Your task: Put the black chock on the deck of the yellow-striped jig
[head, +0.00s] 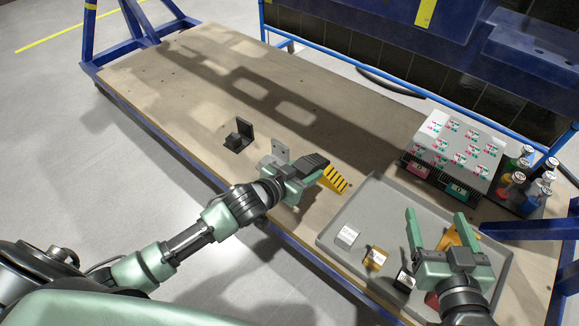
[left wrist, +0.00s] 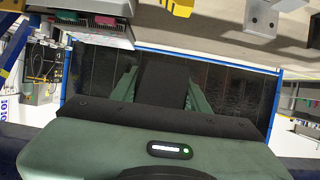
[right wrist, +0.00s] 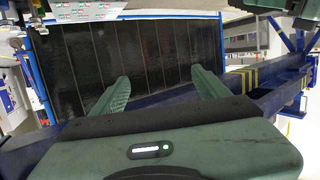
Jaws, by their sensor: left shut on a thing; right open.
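My left gripper (head: 308,172) is shut on the black chock (head: 314,162), a dark ribbed piece held above the table. In the left wrist view the chock (left wrist: 158,80) shows as a dark block between the two green fingers. The yellow-striped jig (head: 336,179) stands on the table just beyond the gripper, and the gripper and chock partly hide it. A yellow part (left wrist: 180,7) also shows at the top of the left wrist view. Whether the chock touches the jig cannot be told. My right gripper (head: 440,228) is open and empty above the grey tray (head: 336,215).
A dark bracket-like fixture (head: 238,138) and a grey one (head: 280,150) stand left of the jig. The tray holds white (head: 347,236), orange (head: 375,257) and black (head: 404,280) pieces. A labelled box (head: 460,145) and bottles (head: 520,175) stand at right. The table's far left is clear.

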